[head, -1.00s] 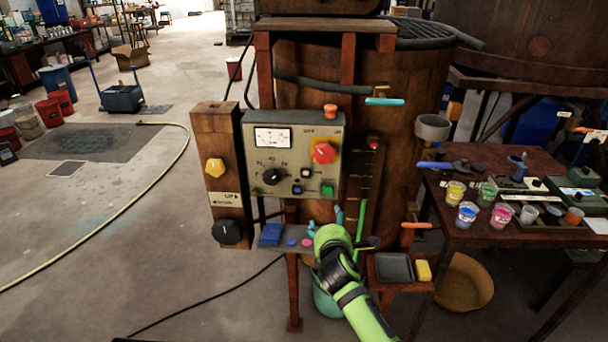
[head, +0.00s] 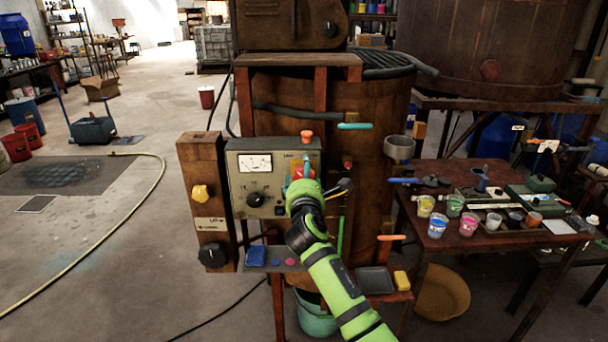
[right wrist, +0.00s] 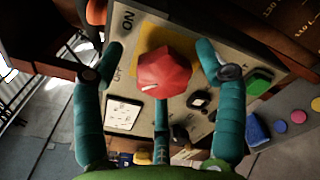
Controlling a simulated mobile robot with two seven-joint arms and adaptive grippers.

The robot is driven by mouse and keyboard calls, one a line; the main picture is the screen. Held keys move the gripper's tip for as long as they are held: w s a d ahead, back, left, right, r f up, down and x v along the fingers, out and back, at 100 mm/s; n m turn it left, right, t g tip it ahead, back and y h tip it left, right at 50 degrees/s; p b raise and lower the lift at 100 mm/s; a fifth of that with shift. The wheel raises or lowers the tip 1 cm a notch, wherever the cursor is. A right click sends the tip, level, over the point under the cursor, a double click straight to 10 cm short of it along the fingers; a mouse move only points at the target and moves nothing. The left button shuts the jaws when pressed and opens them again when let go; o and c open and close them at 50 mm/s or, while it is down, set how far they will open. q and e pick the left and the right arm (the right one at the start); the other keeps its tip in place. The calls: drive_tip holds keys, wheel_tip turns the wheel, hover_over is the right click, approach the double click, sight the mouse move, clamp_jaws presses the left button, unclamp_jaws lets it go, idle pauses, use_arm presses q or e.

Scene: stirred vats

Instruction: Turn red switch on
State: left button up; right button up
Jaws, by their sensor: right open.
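The red switch (head: 303,174) is a faceted knob at the right side of the grey control panel (head: 238,177). In the right wrist view the red switch (right wrist: 164,74) sits on a yellow plate, with ON and OFF lettering beside it on the left. My right gripper (head: 297,171) is at the panel, in front of the switch and partly covering it. Its teal fingers are open; in the right wrist view the gripper (right wrist: 160,80) has fingers on both sides of the knob and one below, with visible gaps. My left gripper is not in view.
A black dial (head: 256,199) and a meter (head: 255,163) are on the panel's left. An orange knob (head: 307,137) tops the panel. A green button (right wrist: 259,81) lies close to the right-hand finger.

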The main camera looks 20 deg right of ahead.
drive_tip(key=shift+w+d, duration=0.1)
drive_tip(key=shift+w, duration=0.15)
drive_tip(key=c, duration=1.1)
